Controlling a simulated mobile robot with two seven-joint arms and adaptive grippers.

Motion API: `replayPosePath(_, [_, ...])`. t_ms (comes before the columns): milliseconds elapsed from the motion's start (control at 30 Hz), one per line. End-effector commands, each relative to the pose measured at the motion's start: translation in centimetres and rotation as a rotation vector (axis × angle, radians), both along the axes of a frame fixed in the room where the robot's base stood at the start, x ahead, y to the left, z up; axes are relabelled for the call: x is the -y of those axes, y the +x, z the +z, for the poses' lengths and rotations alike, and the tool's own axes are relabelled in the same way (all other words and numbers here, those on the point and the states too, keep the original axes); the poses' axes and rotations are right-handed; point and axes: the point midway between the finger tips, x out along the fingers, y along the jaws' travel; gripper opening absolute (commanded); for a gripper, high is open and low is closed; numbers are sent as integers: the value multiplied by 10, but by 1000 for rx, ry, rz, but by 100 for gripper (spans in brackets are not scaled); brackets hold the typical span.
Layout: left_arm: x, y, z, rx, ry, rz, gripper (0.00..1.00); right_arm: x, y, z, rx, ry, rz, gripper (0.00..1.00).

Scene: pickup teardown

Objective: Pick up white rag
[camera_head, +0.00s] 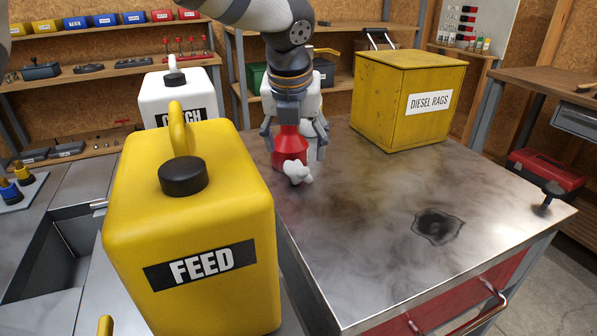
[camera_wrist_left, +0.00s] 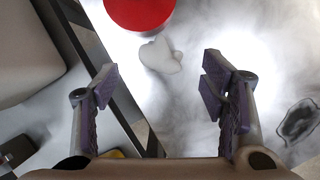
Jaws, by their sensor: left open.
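The white rag (camera_head: 297,172) is a small crumpled lump on the metal workbench top, just in front of a red, tapered object (camera_head: 284,150). In the left wrist view the rag (camera_wrist_left: 161,55) lies ahead of the fingertips, between their lines, and touches neither finger. My left gripper (camera_head: 294,143) points down above the bench, behind the rag in the head view. It is open and empty, and it also shows in the left wrist view (camera_wrist_left: 158,85). It partly hides a white object behind it. My right gripper is in neither view.
A yellow FEED jug (camera_head: 200,215) stands close on the left, with a white jug (camera_head: 185,92) behind it. A yellow DIESEL RAGS box (camera_head: 400,100) sits at the bench's back. A dark rag-like patch (camera_head: 437,226) lies at right. The bench's middle is clear.

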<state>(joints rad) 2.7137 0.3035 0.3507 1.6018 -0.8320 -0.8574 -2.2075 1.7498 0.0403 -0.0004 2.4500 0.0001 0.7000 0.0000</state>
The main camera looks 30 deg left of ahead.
Motion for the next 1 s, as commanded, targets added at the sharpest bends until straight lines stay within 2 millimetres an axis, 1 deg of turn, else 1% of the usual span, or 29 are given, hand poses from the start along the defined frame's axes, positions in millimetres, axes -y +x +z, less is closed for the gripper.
replayPosePath(33, [-1,3,-8,-3,1,1,66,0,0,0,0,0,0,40])
replayPosePath(167, [-2,8,-23,-3,1,1,66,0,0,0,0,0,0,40])
replayPosePath(300, [-2,17,-51,-3,1,1,66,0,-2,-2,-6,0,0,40])
replayPosePath(400, [-4,23,-64,-1,1,0,66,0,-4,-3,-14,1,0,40])
replayPosePath(467, [-4,24,-67,0,1,0,66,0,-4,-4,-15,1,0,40])
replayPosePath(667, [-4,24,-65,3,0,0,66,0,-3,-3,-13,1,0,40])
replayPosePath(700, [-4,24,-65,4,1,0,57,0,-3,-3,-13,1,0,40])
replayPosePath(867, [-4,24,-65,3,1,0,20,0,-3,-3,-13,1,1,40])
replayPosePath(900, [-4,24,-65,3,1,0,17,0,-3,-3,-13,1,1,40])
replayPosePath(1000, [-4,24,-65,3,1,0,17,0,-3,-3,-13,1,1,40])
